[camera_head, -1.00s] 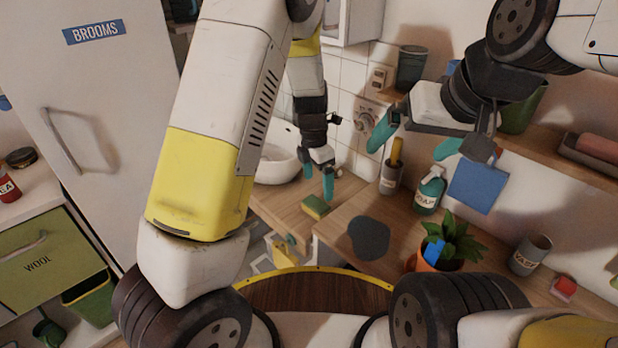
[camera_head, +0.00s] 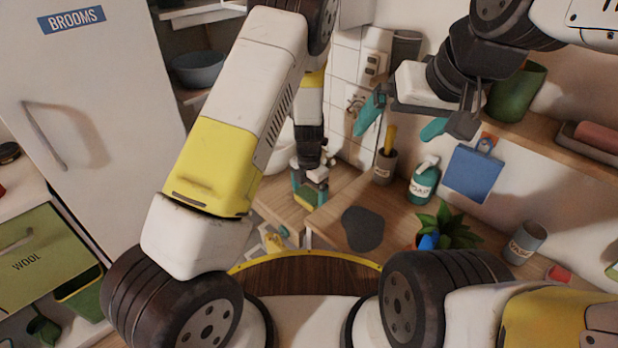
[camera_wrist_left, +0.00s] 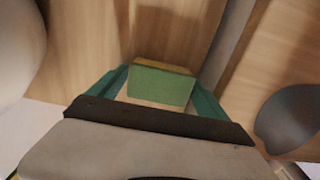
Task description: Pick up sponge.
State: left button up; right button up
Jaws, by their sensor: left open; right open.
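The sponge (camera_head: 304,201) is yellow and green and lies on the wooden counter. It also shows in the left wrist view (camera_wrist_left: 161,86), with its green side facing the camera and a yellow edge beyond. My left gripper (camera_head: 309,194) is open, pointing down over the sponge. In the left wrist view, its teal fingers stand on either side of the sponge, with gaps visible near it; whether they touch it lower down I cannot tell. My right gripper (camera_head: 402,123) is open and empty, raised near the wall shelf, away from the sponge.
A white basin (camera_head: 279,150) lies behind my left arm.

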aim_at(309, 194)
pick_arm(q)
jog(key=shift+c, duration=0.2)
jog(key=c, duration=1.1)
jog(key=shift+o, duration=0.2)
jog(key=shift+r, duration=0.2)
notch_tip(309, 194, up, 10)
jog(key=shift+f, duration=0.1)
jog(key=o, duration=0.6)
jog(key=shift+c, duration=0.2)
